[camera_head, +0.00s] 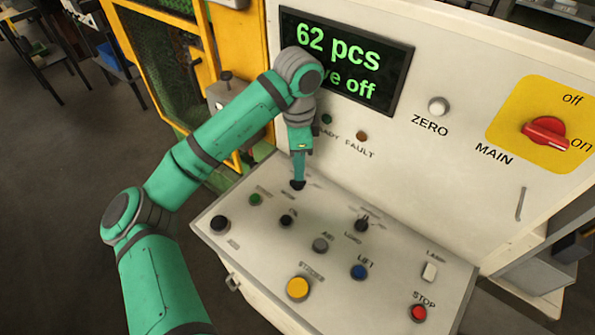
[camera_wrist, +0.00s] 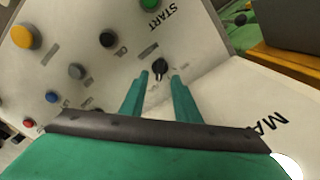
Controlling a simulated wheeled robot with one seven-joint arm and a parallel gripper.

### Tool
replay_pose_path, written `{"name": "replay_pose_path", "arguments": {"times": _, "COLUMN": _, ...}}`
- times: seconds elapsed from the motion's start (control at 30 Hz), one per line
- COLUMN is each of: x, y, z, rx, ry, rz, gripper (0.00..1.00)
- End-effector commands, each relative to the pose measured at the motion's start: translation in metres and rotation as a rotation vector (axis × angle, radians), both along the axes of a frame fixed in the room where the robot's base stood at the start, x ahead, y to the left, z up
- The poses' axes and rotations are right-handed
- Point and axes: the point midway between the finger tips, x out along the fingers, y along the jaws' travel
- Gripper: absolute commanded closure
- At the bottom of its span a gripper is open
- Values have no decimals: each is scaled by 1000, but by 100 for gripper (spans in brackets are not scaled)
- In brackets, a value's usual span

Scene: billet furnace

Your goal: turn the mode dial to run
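The mode dial (camera_wrist: 159,67) is a small black knob with a pointer on the sloped control panel. In the wrist view it shows between the tips of my two green fingers. In the head view the dial (camera_head: 297,185) is a dark spot right below my gripper (camera_head: 299,174), largely covered by it. My gripper (camera_wrist: 159,76) is open, with a gap between the fingers. The fingertips are at or just short of the knob, one on each side; I cannot tell whether they touch it. The dial's position marks are too small to read.
Near the dial are a green START button (camera_wrist: 149,4), another black knob (camera_head: 286,220), the LOAD lever (camera_head: 362,224) and a yellow button (camera_head: 297,288). A red STOP button (camera_head: 418,313) sits at the right. The display (camera_head: 385,50) reads "62 pcs". The red MAIN switch (camera_head: 545,130) is on the upright panel.

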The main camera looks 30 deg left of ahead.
Motion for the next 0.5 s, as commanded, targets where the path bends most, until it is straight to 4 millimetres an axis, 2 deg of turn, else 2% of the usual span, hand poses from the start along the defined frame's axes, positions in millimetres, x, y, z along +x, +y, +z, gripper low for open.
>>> {"name": "replay_pose_path", "arguments": {"times": 0.03, "x": 1, "y": 1, "z": 8, "rx": 3, "ry": 0, "rz": 0, "gripper": 71}}
{"name": "replay_pose_path", "arguments": {"times": 0.2, "x": 1, "y": 0, "z": 21, "rx": 1, "ry": -1, "rz": 1, "gripper": 71}}
{"name": "replay_pose_path", "arguments": {"times": 0.5, "x": 0, "y": 0, "z": 24, "rx": -1, "ry": 0, "rz": 0, "gripper": 71}}
